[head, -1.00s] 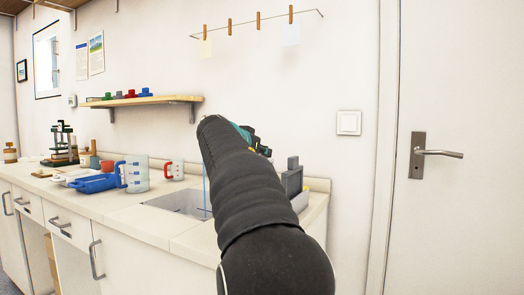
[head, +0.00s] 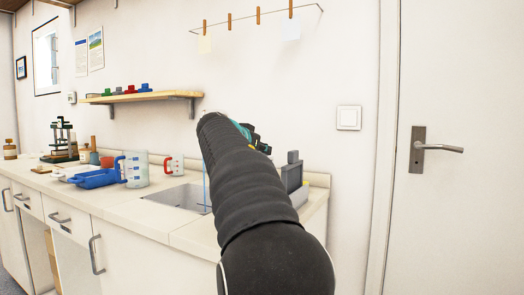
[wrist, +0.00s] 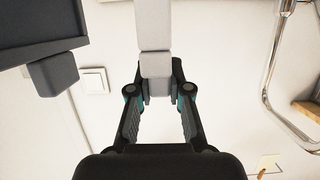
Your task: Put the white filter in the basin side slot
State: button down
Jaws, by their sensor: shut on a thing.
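In the wrist view, a pale white-grey piece (wrist: 153,25), likely the white filter, runs down from the top edge into my gripper (wrist: 159,88). The fingers are closed on its narrower grey end. In the head view, my arm hides the fingertips and the held piece; only teal and black gripper parts show above the counter's right end. The sink basin (head: 172,196) is set in the counter to the left of my arm. Its right part is hidden by the arm, and I cannot make out a side slot.
A dark upright panel (head: 291,178) stands at the counter's right end, also in the wrist view (wrist: 35,18). A chrome curved pipe (wrist: 269,75) is to the right there.

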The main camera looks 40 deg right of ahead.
jog(key=shift+f, duration=0.25)
jog(key=c, duration=1)
grip_release()
